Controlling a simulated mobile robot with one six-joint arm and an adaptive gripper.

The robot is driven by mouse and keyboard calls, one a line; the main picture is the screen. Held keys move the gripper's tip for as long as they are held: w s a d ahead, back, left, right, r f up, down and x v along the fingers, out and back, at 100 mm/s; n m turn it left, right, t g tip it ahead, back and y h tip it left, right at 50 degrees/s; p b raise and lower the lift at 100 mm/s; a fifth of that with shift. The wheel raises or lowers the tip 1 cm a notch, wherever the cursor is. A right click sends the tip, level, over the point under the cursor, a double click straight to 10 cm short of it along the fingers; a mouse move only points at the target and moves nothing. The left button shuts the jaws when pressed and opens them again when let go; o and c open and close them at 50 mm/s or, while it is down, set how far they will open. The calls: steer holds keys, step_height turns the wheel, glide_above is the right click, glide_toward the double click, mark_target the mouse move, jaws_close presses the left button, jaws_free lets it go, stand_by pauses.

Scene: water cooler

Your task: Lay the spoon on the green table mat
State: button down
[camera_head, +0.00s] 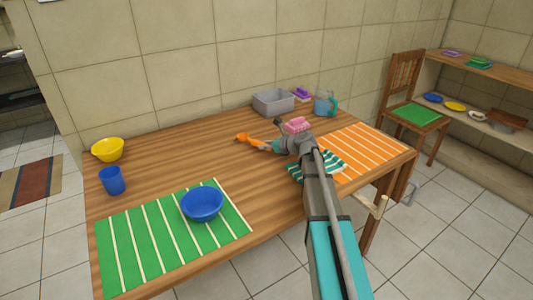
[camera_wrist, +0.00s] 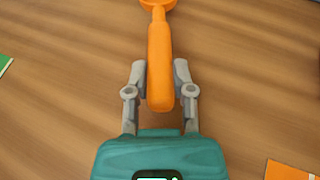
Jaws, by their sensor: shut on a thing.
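The orange spoon (camera_head: 245,138) is at the tip of my gripper (camera_head: 264,147), over the bare wood in the middle of the table. In the wrist view the spoon's handle (camera_wrist: 159,62) lies between the two grey fingers of my gripper (camera_wrist: 160,72), which is shut on it. The bowl end points away from me and is cut off by the top edge. I cannot tell whether the spoon touches the table. The green table mat (camera_head: 130,250) with pale stripes lies at the front left, apart from the spoon; its edge shows in the wrist view (camera_wrist: 4,64).
A blue bowl (camera_head: 202,204) stands on the green mat's right part. A blue cup (camera_head: 112,181) and yellow bowl (camera_head: 108,150) stand behind it. An orange mat (camera_head: 362,150), striped cloth (camera_head: 330,162), pink block (camera_head: 297,125), grey bin (camera_head: 273,102) and teal mug (camera_head: 326,104) are right.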

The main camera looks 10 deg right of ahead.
steer(key=shift+f+b, duration=0.7)
steer(key=shift+f, duration=0.3)
steer(key=shift+f, duration=0.15)
steer(key=shift+c, duration=2.4)
jaws_free()
steer(key=shift+r, duration=0.2)
steer(key=shift+s+d+r, duration=0.15)
steer(key=shift+s, duration=0.05)
steer(key=p+v, duration=0.4)
steer(key=v, duration=0.5)
steer(key=shift+s+d+r, duration=0.2)
steer(key=shift+s, duration=0.05)
steer(key=shift+p+v, duration=0.35)
steer(key=shift+v, duration=0.5)
steer(key=shift+f, duration=0.1)
